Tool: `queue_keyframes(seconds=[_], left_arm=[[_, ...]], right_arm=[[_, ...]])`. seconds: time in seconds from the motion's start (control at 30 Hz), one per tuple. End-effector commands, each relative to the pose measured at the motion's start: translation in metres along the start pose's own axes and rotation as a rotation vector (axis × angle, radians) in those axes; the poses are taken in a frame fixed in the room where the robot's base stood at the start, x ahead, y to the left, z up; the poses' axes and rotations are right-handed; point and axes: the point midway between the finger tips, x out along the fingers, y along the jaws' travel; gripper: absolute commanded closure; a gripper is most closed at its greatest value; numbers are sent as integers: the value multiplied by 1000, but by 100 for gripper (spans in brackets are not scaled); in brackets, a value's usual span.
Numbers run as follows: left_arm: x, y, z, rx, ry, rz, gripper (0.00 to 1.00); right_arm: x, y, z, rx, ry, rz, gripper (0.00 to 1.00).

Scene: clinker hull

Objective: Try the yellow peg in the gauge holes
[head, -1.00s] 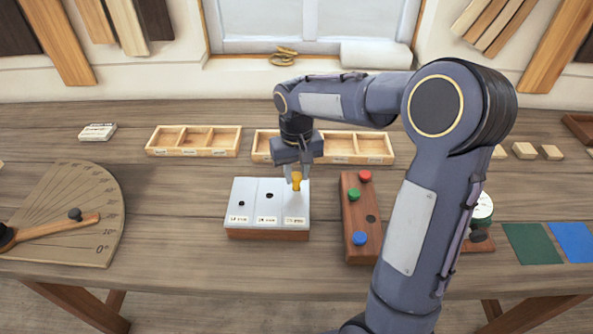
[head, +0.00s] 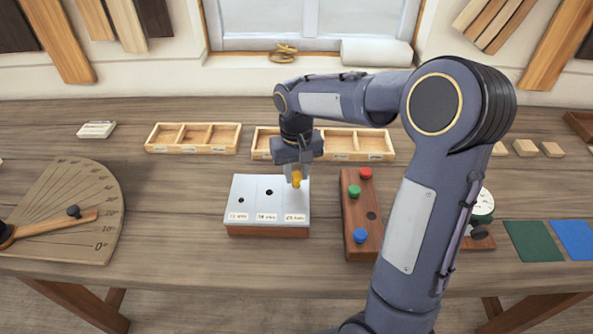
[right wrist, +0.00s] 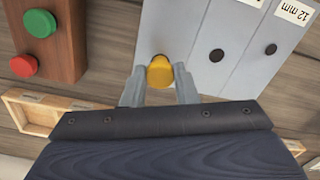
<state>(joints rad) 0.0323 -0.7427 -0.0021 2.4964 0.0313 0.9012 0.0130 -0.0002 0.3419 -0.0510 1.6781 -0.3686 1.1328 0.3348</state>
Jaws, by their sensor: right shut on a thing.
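The yellow peg (head: 296,179) is held in my right gripper (head: 296,172) at the right-hand section of the gauge block (head: 253,191). The right wrist view shows the yellow peg (right wrist: 160,72) between the two fingers of my right gripper (right wrist: 160,85). The peg looks upright, and its lower end and the hole under it are hidden, so I cannot tell how deep it sits. Two dark holes show open in the left and middle sections of the block. The left label reads 12 mm in the right wrist view. My left gripper is not in view.
A wooden peg rack (head: 362,228) with red, green and blue pegs and one empty hole stands right of the block. Divided wooden trays (head: 193,138) lie behind. A protractor board (head: 62,215) is at the left. Bare bench lies between board and block.

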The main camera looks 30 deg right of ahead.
Motion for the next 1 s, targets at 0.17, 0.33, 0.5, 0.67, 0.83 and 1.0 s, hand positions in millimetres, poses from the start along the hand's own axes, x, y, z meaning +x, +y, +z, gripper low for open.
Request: queue_keyframes(seconds=[0.17,0.33,0.5,0.67,0.83,1.0], left_arm=[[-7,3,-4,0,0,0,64],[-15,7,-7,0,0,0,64],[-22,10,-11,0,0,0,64],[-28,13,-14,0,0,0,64],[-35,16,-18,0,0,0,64],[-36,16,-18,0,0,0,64]], right_arm=[[-11,0,0,0,1,0,95],[-21,0,0,0,1,0,95],[-32,0,0,0,1,0,95],[-41,0,0,0,2,-1,95],[-51,0,0,0,1,-1,95],[-52,0,0,0,1,0,95]])
